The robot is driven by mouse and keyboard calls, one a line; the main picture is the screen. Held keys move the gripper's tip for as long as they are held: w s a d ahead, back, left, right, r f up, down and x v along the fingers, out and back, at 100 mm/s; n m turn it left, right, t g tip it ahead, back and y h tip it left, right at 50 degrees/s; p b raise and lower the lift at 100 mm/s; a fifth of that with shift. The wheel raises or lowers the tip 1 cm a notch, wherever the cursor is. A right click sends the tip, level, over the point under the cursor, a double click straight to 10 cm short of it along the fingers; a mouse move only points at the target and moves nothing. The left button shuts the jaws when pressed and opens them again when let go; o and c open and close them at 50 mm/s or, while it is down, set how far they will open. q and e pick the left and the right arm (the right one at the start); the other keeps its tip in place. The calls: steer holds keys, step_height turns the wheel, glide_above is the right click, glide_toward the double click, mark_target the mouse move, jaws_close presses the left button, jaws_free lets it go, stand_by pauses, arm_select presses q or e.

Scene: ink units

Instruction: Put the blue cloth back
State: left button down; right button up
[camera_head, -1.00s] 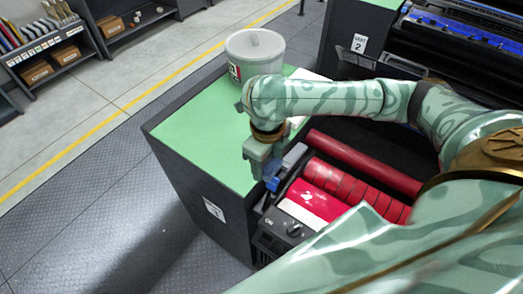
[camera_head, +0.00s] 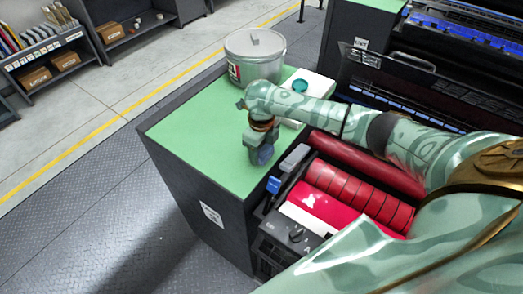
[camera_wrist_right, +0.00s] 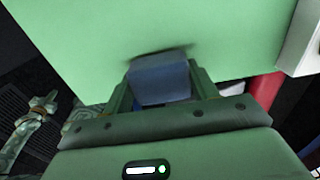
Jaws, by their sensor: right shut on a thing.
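My right gripper (camera_head: 259,150) is over the near right part of the green top of the cabinet (camera_head: 190,135). In the right wrist view it is shut on a folded, slate-blue cloth (camera_wrist_right: 160,82), which sits between the two fingers. The cloth's lower end (camera_head: 263,156) also shows in the head view, just under the fingers. A dark shadow lies along its far edge on the green top, so it is close to the surface; I cannot tell if it touches.
A lidded metal bin (camera_head: 254,58) and a white block with a teal disc (camera_head: 300,86) stand at the back of the top. The ink unit with red rollers (camera_head: 360,190) and a small blue part (camera_head: 273,185) adjoins at right. The top's left side is clear.

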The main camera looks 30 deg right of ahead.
steer(key=shift+f, duration=0.2)
steer(key=o, duration=0.9)
steer(key=shift+o, duration=0.2)
step_height(320, 180, up, 12)
steer(key=p, duration=0.3)
steer(key=shift+r, duration=0.15)
steer(key=shift+a, duration=0.1)
